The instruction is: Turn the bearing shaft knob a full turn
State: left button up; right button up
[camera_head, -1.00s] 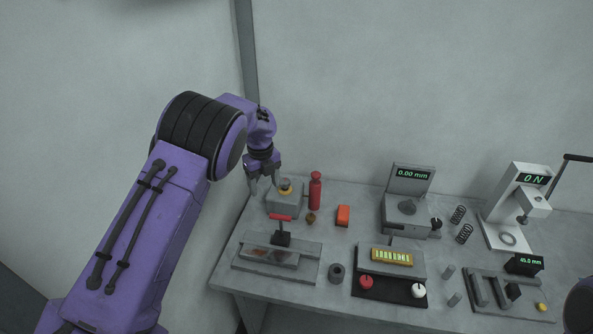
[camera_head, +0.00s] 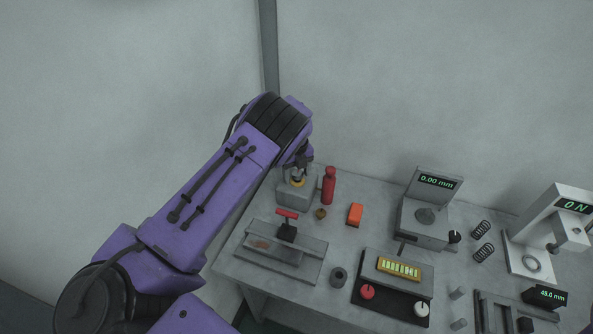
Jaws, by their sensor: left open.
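A grey block (camera_head: 296,194) stands at the back left of the table, with a yellow ring (camera_head: 297,182) on top; I take this as the bearing with its shaft knob, but the knob itself is mostly hidden. My left gripper (camera_head: 298,172) is open and points down right over the ring. It is small and partly covered by my arm, so I cannot tell whether its fingers touch or surround anything. My right gripper is out of view.
A red bottle (camera_head: 328,186) stands close right of the block. An orange block (camera_head: 355,214) and small brass piece (camera_head: 320,213) lie in front. A red-handled fixture (camera_head: 287,226) is nearer. A 0.00 mm gauge (camera_head: 425,222) stands further right.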

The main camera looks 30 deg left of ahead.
aim_at(299, 171)
pick_arm(q)
jog(key=w+f, duration=0.1)
jog(key=f, duration=0.1)
jog(key=shift+w+f, duration=0.3)
jog(key=shift+w, duration=0.05)
jog(key=shift+s+r, duration=0.3)
jog(key=shift+s, duration=0.1)
jog(key=shift+c, duration=1.2)
jog(key=shift+s, duration=0.1)
jog(key=c, duration=0.6)
jog(key=shift+c, duration=1.1)
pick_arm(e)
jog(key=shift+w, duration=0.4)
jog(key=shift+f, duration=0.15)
